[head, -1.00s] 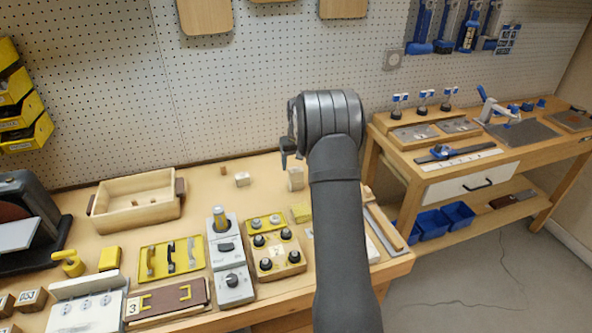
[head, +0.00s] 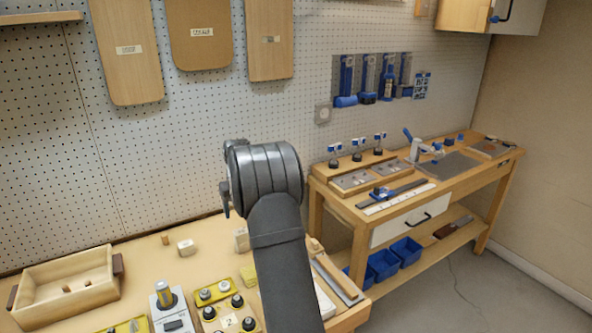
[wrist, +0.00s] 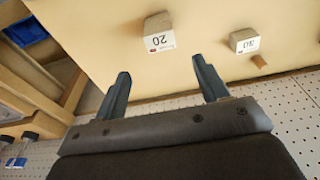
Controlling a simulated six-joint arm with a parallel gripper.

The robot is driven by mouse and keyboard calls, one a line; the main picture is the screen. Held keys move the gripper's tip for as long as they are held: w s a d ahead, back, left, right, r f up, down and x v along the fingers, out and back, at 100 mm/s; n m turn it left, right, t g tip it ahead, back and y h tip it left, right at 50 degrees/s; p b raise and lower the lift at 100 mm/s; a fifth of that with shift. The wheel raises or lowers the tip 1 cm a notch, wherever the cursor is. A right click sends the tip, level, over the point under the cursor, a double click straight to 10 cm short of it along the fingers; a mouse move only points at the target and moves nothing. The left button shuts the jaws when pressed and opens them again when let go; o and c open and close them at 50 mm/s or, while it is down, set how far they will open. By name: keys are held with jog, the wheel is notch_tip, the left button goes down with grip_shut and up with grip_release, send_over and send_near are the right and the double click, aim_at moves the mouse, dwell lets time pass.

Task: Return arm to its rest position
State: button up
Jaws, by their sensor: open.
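My arm (head: 281,255) rises from the bottom of the head view, with its dark rounded joint in front of the pegboard. My gripper (wrist: 160,85) shows in the wrist view with its two dark fingers spread apart and nothing between them. In the head view the fingers are mostly hidden behind the joint. A wooden block marked 20 (wrist: 158,32) lies on the bench beyond the fingertips, apart from them. A second block marked 30 (wrist: 243,40) lies to its right.
The near bench holds a wooden tray (head: 65,287), a grey device with a knob (head: 171,308) and a board of black knobs (head: 230,315). A second bench (head: 405,195) with blue bins (head: 384,264) stands to the right. Wooden boards (head: 202,35) hang on the pegboard (head: 165,150).

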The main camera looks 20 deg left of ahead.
jog(key=f, duration=0.7)
jog(key=w+a+f, duration=0.1)
jog(key=f, duration=0.3)
jog(key=shift+w+a+f, duration=0.1)
jog(key=shift+f, duration=0.05)
notch_tip(320, 180, up, 2)
jog(key=shift+r, duration=1)
